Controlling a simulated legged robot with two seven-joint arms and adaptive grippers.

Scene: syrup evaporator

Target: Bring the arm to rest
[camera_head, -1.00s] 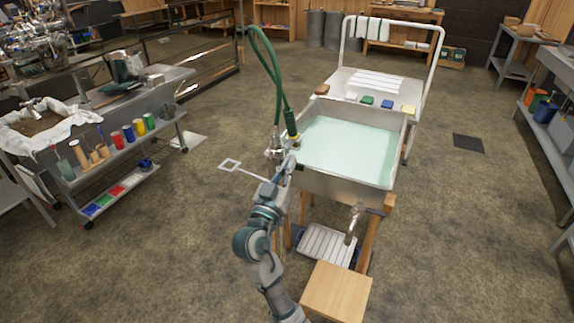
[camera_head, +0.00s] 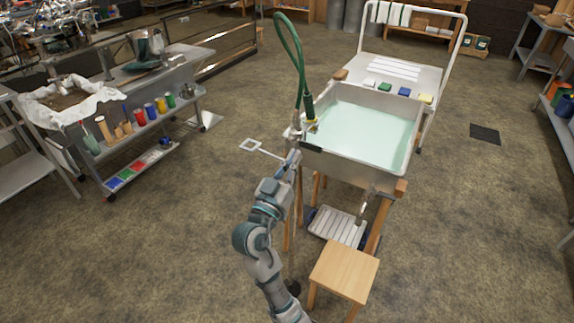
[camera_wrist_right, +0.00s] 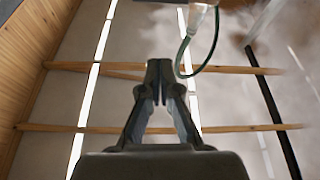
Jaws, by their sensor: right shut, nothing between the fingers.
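My right arm (camera_head: 262,215) reaches up from the bottom of the head view. My right gripper (camera_head: 296,156) is at the left side of the sink basin, near its corner, and looks small there. In the right wrist view the gripper (camera_wrist_right: 160,68) has its fingers closed together and empty, pointing up toward the ceiling beams. My left gripper is in neither view.
The basin (camera_head: 345,168) holds pale green liquid. A green hose (camera_head: 281,50) arches above its left corner. A square-ended rod (camera_head: 252,146) juts out left of my gripper. A wooden stool (camera_head: 344,270) stands in front. A shelf cart (camera_head: 140,165) is at left, with open floor between.

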